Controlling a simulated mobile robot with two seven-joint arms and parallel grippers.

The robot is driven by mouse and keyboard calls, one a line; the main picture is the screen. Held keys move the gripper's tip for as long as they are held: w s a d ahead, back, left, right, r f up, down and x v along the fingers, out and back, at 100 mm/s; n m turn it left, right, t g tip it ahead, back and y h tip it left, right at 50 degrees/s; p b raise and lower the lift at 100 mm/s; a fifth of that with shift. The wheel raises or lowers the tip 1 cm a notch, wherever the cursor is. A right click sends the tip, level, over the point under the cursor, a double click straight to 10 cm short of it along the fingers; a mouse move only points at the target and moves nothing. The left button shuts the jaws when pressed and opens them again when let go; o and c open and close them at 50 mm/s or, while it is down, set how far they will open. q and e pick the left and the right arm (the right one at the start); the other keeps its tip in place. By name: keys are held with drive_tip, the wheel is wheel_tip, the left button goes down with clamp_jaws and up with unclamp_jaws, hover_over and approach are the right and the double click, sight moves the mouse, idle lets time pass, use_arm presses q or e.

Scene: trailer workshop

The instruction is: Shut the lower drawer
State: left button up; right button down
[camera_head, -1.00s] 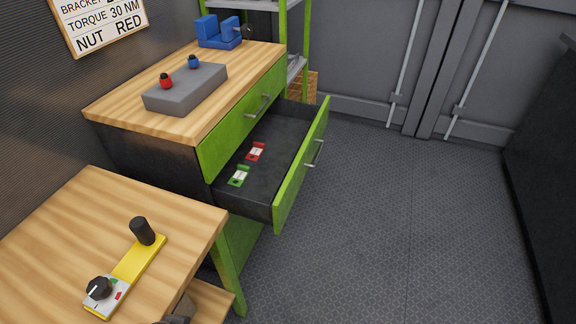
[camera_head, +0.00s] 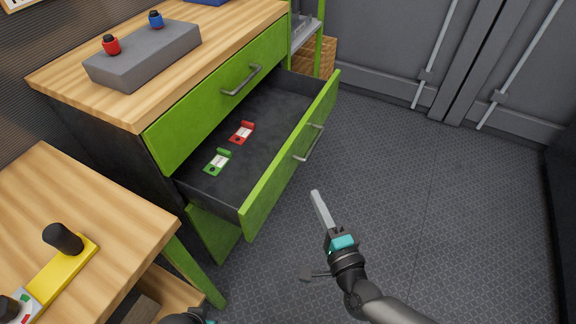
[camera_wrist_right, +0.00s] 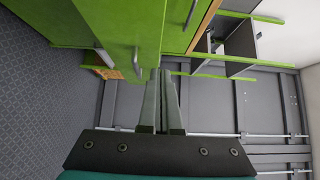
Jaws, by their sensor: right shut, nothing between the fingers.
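The lower drawer (camera_head: 290,155) of the green and black cabinet stands pulled out, its green front and grey bar handle (camera_head: 308,143) facing right. A red tag-like piece (camera_head: 242,132) and a green one (camera_head: 218,161) lie inside it. My right gripper (camera_head: 316,196) is shut and empty, in front of the drawer front and apart from it, to the right of its near end. In the right wrist view the shut fingers (camera_wrist_right: 160,75) point toward green panels and a handle (camera_wrist_right: 137,60). A dark and teal part of my left arm shows at the bottom edge; its fingers are hidden.
The upper drawer (camera_head: 205,108) is shut. A grey block (camera_head: 145,58) with a red and a blue knob sits on the cabinet top. A wooden table (camera_head: 100,200) with a yellow lever device (camera_head: 62,270) stands at the left. The floor (camera_head: 420,190) right of the drawer is clear.

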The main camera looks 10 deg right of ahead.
drive_tip(key=b, duration=0.2)
approach(284, 156)
drive_tip(key=w+d, duration=0.2)
drive_tip(key=w, duration=0.2)
drive_tip(key=shift+w+a+f, duration=0.1)
drive_tip(key=shift+w+a, duration=0.15)
drive_tip(key=shift+a, duration=0.3)
drive_tip(key=shift+w+a, duration=0.2)
drive_tip(key=shift+a, duration=0.35)
use_arm(q)
drive_tip(key=shift+t, duration=0.5)
drive_tip(key=shift+w+d+r, duration=0.1)
drive_tip(key=shift+w+r, duration=0.35)
drive_tip(key=shift+r, duration=0.45)
drive_tip(key=shift+w+d+r, duration=0.1)
drive_tip(key=shift+w+r, duration=0.35)
drive_tip(key=shift+r, duration=0.4)
drive_tip(key=shift+w+r, duration=0.45)
drive_tip(key=shift+r, duration=0.45)
use_arm(e)
drive_tip(key=shift+w+a, duration=0.35)
drive_tip(key=shift+a, duration=0.15)
